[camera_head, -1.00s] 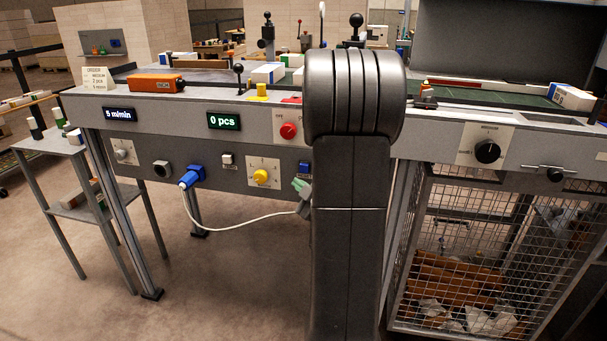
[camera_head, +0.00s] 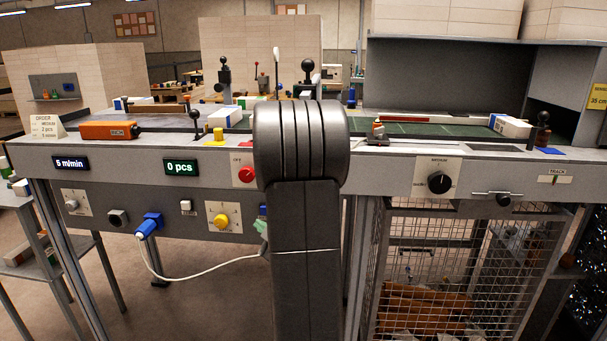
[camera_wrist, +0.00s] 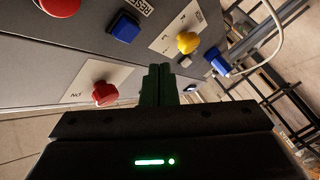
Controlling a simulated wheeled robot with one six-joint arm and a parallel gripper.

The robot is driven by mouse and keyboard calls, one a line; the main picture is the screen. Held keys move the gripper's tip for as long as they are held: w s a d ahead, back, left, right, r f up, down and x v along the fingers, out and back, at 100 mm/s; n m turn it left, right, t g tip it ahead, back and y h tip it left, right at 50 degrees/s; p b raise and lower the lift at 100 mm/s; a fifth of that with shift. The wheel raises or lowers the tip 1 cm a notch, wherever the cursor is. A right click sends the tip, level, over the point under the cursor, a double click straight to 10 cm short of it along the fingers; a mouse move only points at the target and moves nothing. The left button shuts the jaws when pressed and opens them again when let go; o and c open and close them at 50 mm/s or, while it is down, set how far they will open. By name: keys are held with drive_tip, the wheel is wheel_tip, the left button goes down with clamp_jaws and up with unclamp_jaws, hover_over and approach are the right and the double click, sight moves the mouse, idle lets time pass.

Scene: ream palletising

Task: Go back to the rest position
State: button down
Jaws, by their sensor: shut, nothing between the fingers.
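My gripper (camera_wrist: 163,85) shows in the wrist view as two dark green fingers closed together, with nothing held. It points toward the machine's grey front panel (camera_wrist: 90,60), apart from the controls. A red knob (camera_wrist: 105,93) is left of the fingers, and a yellow knob (camera_wrist: 187,42) and a blue plug (camera_wrist: 217,62) are to their right. In the head view my dark arm (camera_head: 302,160) stands upright in front of the panel and hides most or all of the gripper. A pale green piece (camera_head: 262,228) shows at the arm's left edge; I cannot tell what it belongs to.
The machine's bench (camera_head: 120,146) spans the view, carrying an orange tool (camera_head: 109,131) and several levers. A white cable (camera_head: 190,277) loops below the panel to the blue plug. A wire cage (camera_head: 450,260) stands right of my arm.

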drive_tip(key=s+p, duration=0.1)
drive_tip(key=s, duration=0.4)
drive_tip(key=shift+s+a, duration=0.1)
drive_tip(key=shift+s, duration=0.1)
idle(0.5)
drive_tip(key=shift+w+p, duration=0.2)
drive_tip(key=shift+p, duration=0.15)
